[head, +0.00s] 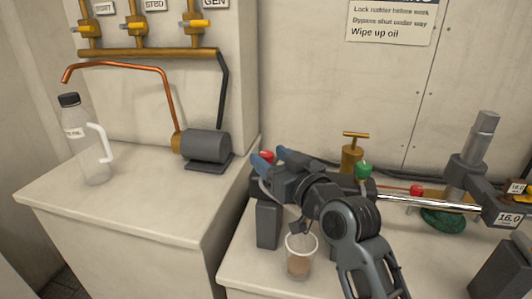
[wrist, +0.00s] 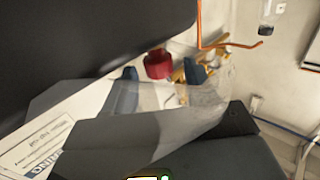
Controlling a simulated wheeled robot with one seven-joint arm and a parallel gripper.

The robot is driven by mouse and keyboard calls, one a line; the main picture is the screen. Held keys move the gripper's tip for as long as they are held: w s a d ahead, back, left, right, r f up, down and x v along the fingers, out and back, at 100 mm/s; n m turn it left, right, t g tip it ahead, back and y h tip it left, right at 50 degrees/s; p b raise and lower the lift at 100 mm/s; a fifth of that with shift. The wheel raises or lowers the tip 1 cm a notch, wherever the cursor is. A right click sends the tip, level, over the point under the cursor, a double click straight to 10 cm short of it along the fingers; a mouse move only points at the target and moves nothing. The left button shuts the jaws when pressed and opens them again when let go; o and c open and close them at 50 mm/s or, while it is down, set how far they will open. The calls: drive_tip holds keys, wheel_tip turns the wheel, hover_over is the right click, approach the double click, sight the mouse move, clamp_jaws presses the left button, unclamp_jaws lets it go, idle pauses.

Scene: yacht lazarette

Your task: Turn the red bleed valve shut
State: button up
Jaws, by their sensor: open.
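A red valve knob (head: 267,155) shows at the left end of the cylinder, partly hidden by my gripper. It also shows in the wrist view as a red knob (wrist: 158,65), between and beyond the two blue fingertips. My gripper (head: 263,160) is open, its fingers spread to either side of the knob; it shows in the wrist view (wrist: 160,83) too. I cannot tell whether a finger touches the knob. A second red knob (head: 416,190) sits farther right on the cylinder, and a green knob (head: 364,169) stands between them.
A clear cup with brown contents (head: 301,258) stands below my arm. A brass T-handled fitting (head: 352,150) is behind the cylinder. A pump (head: 205,147) and a bottle (head: 88,145) stand on the left counter (head: 110,205). A grey translucent shape (wrist: 205,95) partly blocks the wrist view.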

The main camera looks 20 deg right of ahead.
drive_tip(key=shift+w+a, duration=0.15)
drive_tip(key=shift+w, duration=1.05)
drive_tip(key=c, duration=0.9)
